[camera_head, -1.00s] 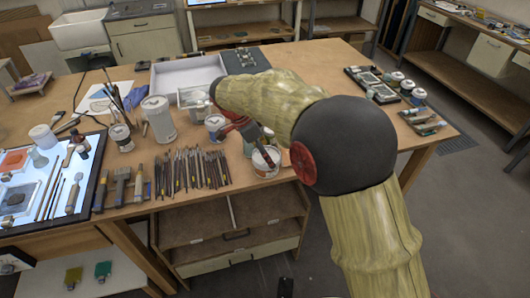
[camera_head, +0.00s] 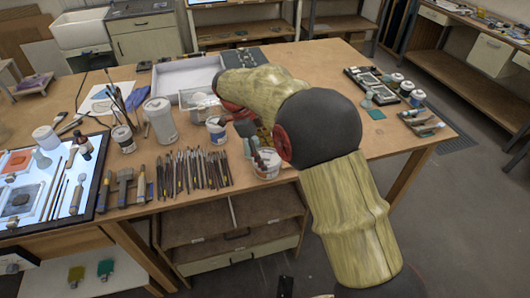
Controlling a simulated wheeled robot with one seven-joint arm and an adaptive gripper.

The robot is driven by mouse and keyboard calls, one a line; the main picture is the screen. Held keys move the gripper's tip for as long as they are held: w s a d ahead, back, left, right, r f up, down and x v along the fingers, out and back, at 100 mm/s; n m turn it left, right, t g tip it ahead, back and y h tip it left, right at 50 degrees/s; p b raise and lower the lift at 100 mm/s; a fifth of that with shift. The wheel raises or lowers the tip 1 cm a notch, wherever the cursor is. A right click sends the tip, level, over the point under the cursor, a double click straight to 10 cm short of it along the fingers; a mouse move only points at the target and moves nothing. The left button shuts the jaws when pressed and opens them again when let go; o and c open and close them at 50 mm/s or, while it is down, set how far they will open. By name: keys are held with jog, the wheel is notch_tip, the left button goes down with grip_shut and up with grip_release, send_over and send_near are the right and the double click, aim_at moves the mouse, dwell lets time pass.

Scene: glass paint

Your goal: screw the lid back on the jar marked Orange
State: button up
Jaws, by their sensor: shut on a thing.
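My gripper (camera_head: 244,124) is low over the front middle of the bench, between a small white jar with a blue label (camera_head: 216,131) and a white tub (camera_head: 266,164) holding brushes or tools. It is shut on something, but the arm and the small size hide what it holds. A small yellow-orange patch (camera_head: 263,134) shows just right of the gripper, behind the tub; I cannot tell whether it is the jar marked Orange. No label is readable and I cannot make out a loose lid.
A row of brushes and tools (camera_head: 192,170) lies left of the tub. A tall grey canister (camera_head: 160,120) and a white tray (camera_head: 185,75) stand behind. Several lidded jars (camera_head: 407,88) stand at the right. The bench (camera_head: 330,62) is clear at the far middle.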

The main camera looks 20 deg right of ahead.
jog(key=shift+f, duration=0.1)
jog(key=o, duration=1)
jog(key=shift+o, duration=1.2)
jog(key=shift+r, duration=0.2)
jog(key=shift+r+p, duration=1.95)
jog(key=shift+r, duration=0.9)
